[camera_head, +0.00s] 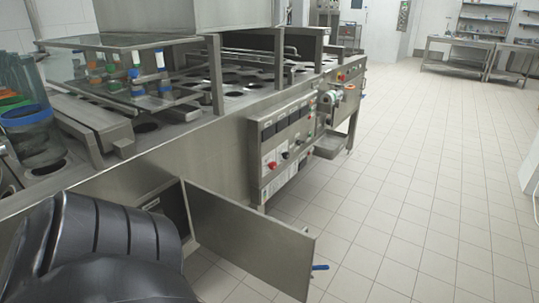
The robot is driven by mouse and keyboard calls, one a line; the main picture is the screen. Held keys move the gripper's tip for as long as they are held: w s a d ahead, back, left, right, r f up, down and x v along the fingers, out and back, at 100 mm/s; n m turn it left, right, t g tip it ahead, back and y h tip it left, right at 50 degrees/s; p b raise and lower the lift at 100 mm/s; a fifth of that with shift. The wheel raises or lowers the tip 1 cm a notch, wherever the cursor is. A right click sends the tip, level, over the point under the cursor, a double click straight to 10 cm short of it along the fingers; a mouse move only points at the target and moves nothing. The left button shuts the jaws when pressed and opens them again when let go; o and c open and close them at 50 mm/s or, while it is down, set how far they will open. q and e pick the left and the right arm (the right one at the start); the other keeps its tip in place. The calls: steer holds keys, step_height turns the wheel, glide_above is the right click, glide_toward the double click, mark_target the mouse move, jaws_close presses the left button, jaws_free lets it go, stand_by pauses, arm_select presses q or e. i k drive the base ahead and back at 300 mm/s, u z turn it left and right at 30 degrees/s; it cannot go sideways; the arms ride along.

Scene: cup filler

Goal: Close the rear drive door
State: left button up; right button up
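The rear drive door (250,241) is a flat steel panel on the side of the long steel machine (215,160). It stands wide open, swung out over the floor from its left edge. A blue handle (320,267) sticks out near its free right end. The dark door opening (172,212) shows to the left of the panel. A black ribbed shape in the lower left corner hides part of the machine's side below and left of the opening. Neither of my grippers is in view.
A control box (287,145) with switches and buttons juts from the machine above and right of the door. A steel tray (334,144) sticks out beyond it. The tiled floor (430,180) on the right is clear. Steel tables (480,55) stand far back.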

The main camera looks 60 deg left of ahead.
mark_target(281, 255)
steer(key=i, duration=2.6)
steer(key=u, duration=4.2)
steer(key=i, duration=0.5)
steer(key=u, duration=0.05)
steer(key=k, duration=0.65)
steer(key=z, duration=0.45)
